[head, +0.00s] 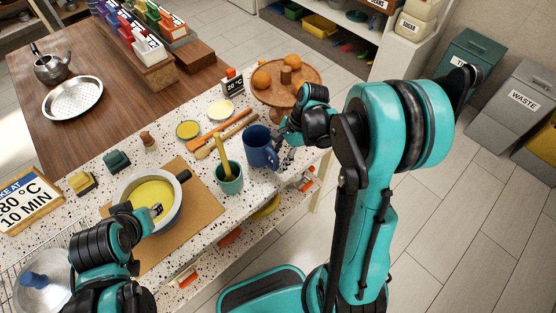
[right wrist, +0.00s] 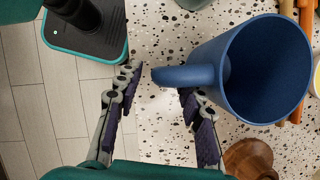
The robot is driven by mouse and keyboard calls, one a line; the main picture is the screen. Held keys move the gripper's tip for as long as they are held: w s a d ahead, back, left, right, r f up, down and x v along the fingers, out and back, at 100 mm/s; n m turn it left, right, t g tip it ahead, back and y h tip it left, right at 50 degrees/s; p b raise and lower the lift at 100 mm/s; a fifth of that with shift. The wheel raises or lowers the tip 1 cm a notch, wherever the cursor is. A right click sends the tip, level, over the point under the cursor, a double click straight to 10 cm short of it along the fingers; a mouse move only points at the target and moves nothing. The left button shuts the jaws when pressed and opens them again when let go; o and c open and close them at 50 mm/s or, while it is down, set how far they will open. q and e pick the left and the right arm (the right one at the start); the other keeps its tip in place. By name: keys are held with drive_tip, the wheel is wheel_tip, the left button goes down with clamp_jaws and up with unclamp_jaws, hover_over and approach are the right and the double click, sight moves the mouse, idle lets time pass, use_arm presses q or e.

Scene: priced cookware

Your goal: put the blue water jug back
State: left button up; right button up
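The blue water jug (head: 260,148) stands on the speckled counter, right of a green cup. In the right wrist view the jug (right wrist: 255,72) shows its open, empty-looking mouth, and its handle points left. My right gripper (head: 287,152) is beside the jug. In the right wrist view its two fingers (right wrist: 158,92) are spread, with the handle's end at the gap between their tips; I see no grip on it. My left gripper (head: 157,211) is over the near side of a pot with yellow contents (head: 152,193); its finger opening is too small to judge.
The green cup (head: 229,178) with a yellow utensil stands close left of the jug. A wooden stand (head: 290,92) with oranges is behind it. Wooden utensils (head: 222,136) lie behind the cup. A price sign (head: 233,83) stands near the stand. The counter's edge is close to the jug.

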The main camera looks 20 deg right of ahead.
drive_tip(key=p+v, duration=0.3)
drive_tip(key=v, duration=0.7)
drive_tip(key=s+a+r+n+t+h, duration=0.4)
drive_tip(key=s+n, duration=0.5)
drive_tip(key=n, duration=0.8)
wheel_tip(320, 180, up, 2)
drive_tip(key=a+t, duration=0.1)
drive_tip(key=t, duration=0.2)
drive_tip(key=shift+s+a+r+t+h, duration=0.15)
drive_tip(key=shift+s+a+t+h, duration=0.15)
drive_tip(key=shift+s+a, duration=0.1)
drive_tip(key=shift+w, duration=0.1)
